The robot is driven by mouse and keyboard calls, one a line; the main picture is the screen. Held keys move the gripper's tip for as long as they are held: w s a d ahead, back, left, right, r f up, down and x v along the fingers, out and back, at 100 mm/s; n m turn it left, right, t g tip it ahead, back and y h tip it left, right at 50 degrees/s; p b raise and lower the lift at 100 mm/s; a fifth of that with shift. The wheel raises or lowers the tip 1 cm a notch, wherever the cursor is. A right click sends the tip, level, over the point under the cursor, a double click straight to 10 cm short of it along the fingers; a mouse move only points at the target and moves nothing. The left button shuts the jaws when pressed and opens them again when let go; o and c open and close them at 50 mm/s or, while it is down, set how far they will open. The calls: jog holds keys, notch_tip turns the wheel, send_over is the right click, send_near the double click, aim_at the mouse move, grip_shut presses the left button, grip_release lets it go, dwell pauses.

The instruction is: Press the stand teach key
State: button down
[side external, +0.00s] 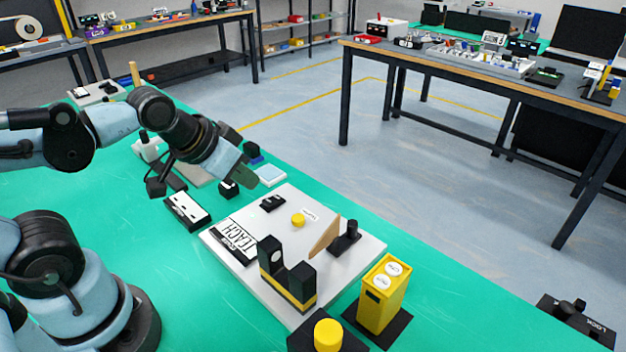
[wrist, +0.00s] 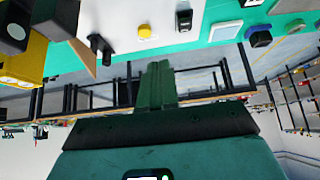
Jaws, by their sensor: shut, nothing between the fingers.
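The stand is a white plate (side external: 355,275) on the green table, with a black-and-white label reading something like "TEACH" (side external: 236,242). A round yellow button (side external: 298,220) sits on it beside a small white tag. A black rocker-like part (side external: 272,202) is near it. Both show in the wrist view, the yellow button (wrist: 145,31) and the black part (wrist: 184,19). I cannot tell for certain which is the teach key. My gripper (side external: 244,174) is shut and empty, above the table beyond the plate's far-left corner. Its green fingers (wrist: 157,86) touch nothing visible.
On the plate stand a black block with a yellow band (side external: 287,273), a wooden wedge (side external: 325,239) and a black post (side external: 347,237). A yellow two-button box (side external: 384,293) and a yellow dome (side external: 327,335) are at the near right. A pale square pad (side external: 270,174) lies by the gripper.

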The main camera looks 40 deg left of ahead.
jog(key=shift+w, duration=0.1)
jog(key=m+t+y, duration=0.1)
jog(key=m+t, duration=0.1)
jog(key=m, duration=0.6)
send_over(296, 221)
jog(key=shift+f, duration=0.2)
jog(key=shift+f, duration=4.4)
jog(key=shift+f, duration=0.15)
jog(key=shift+f, duration=0.3)
jog(key=shift+r, duration=0.2)
